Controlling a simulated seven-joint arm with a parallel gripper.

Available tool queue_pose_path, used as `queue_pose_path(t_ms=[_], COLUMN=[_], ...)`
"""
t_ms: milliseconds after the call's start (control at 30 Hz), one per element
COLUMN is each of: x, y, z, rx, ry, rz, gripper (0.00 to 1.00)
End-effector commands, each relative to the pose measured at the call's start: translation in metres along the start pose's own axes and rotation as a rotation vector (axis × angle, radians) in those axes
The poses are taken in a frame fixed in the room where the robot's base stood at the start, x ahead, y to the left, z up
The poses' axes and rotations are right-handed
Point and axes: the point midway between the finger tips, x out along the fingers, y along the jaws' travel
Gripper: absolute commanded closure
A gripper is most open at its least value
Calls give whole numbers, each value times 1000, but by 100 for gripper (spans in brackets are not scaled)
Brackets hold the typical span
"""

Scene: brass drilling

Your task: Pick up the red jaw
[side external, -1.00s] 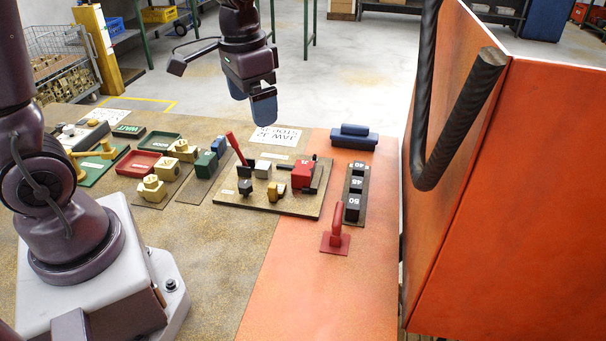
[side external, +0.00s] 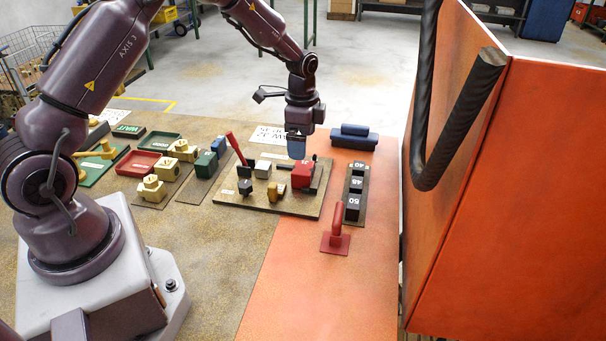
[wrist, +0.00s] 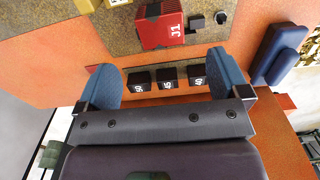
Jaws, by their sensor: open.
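The red jaw (side external: 303,174) is a red block on the wooden fixture board (side external: 248,202), near its right end. In the wrist view the red jaw (wrist: 161,27) is marked J1 and sits beyond the fingertips, nearer the top edge. My gripper (side external: 296,150) is above and just behind the red jaw in the side view. Its blue fingers are spread wide and hold nothing in the wrist view (wrist: 165,78). The red jaw's far side is hidden.
Black numbered blocks (side external: 354,190) stand in a row right of the board. A red-handled tool (side external: 336,232) stands in front of them, and a blue piece (side external: 354,137) lies behind. A large orange panel (side external: 510,190) rises at the right. The front orange mat is clear.

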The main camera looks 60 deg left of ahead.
Motion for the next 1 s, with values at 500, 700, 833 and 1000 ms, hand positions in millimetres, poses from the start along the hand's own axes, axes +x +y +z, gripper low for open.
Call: queue_pose_path(t_ms=[500, 700, 833, 1000], x=[64, 86, 88, 88], y=[0, -1, -1, -1], z=[-1, -2, -2, -2], rx=[-1, -2, -2, -2], ry=[-2, 0, 1, 1], rz=[2, 0, -2, -2], gripper=[6, 6, 6, 16])
